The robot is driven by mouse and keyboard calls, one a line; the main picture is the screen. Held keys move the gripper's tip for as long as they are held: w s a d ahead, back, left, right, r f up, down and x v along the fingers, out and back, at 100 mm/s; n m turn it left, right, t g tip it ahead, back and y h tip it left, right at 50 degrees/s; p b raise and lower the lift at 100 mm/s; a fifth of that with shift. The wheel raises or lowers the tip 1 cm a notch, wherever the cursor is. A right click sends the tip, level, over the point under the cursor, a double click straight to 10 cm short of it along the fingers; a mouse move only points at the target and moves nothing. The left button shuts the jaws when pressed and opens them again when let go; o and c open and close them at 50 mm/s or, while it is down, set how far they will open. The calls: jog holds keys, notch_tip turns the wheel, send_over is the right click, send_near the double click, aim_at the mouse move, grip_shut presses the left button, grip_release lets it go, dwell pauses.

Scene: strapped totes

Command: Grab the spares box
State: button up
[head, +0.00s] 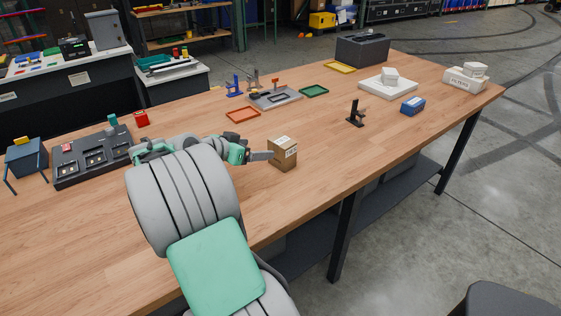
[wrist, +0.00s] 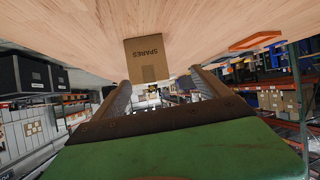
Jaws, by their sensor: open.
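The spares box (head: 283,153) is a small brown cardboard box with a pale label, standing on the wooden table just beyond my gripper (head: 264,156). In the wrist view the spares box (wrist: 147,58) appears with SPARES printed on it, ahead of my gripper (wrist: 160,80). The fingers are apart and empty, one to each side of the box's near end, the left one closer to it. Whether the tips overlap the box in depth is hard to tell. In the head view the far finger is hidden.
An orange tray (head: 243,114) lies behind the box, with a grey fixture (head: 274,97) beyond.

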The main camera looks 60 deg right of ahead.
aim_at(277, 143)
jog(key=shift+o, duration=1.1)
jog(key=shift+m+g+h, duration=0.4)
jog(key=shift+m+g, duration=0.4)
jog(key=s+d, duration=0.3)
jog(key=shift+s+d+r, duration=0.1)
jog(key=shift+s+d, duration=0.05)
jog(key=shift+d, duration=0.1)
jog(key=p+x, duration=0.1)
jog(key=x, duration=0.5)
jog(key=shift+d, duration=0.3)
jog(key=c, duration=1.5)
jog(key=shift+c, duration=0.7)
